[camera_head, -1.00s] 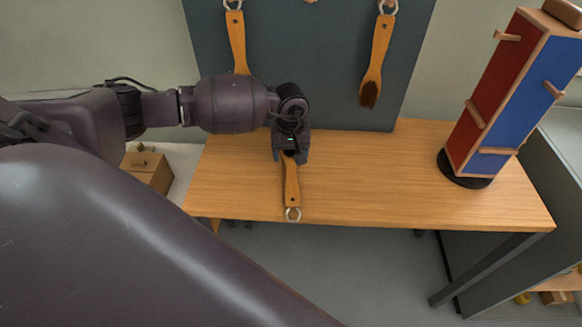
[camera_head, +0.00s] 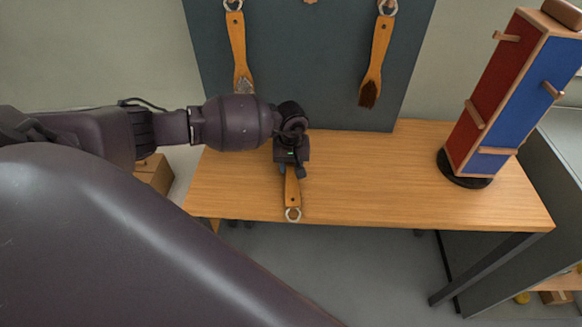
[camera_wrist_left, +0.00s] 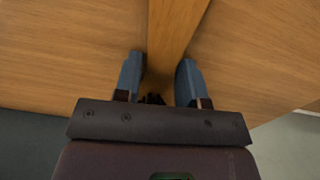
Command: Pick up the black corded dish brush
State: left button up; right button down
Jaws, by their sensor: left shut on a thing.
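A brush with a flat wooden handle (camera_head: 292,189) lies on the table, its pale looped end at the front edge. My left gripper (camera_head: 290,170) is over the far part of this brush and shut on it. In the left wrist view, the two fingers of my left gripper (camera_wrist_left: 159,78) stand on either side of the wooden handle (camera_wrist_left: 174,28). A small dark patch shows between the fingers; most of the bristle end is hidden by the gripper, so I cannot tell the bristle colour surely. My right gripper is not in view.
A dark board (camera_head: 305,70) stands behind the table (camera_head: 390,180). On it hang a grey-bristled brush (camera_head: 237,45) and a dark brown-bristled brush (camera_head: 376,60). A red and blue tower (camera_head: 505,95) stands at the table's right end. The table's middle is clear.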

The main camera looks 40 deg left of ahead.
aim_at(291, 167)
pick_arm(q)
jog(key=shift+c, duration=0.7)
jog(key=shift+r, duration=0.15)
jog(key=shift+r, duration=0.3)
notch_tip(291, 167, up, 19)
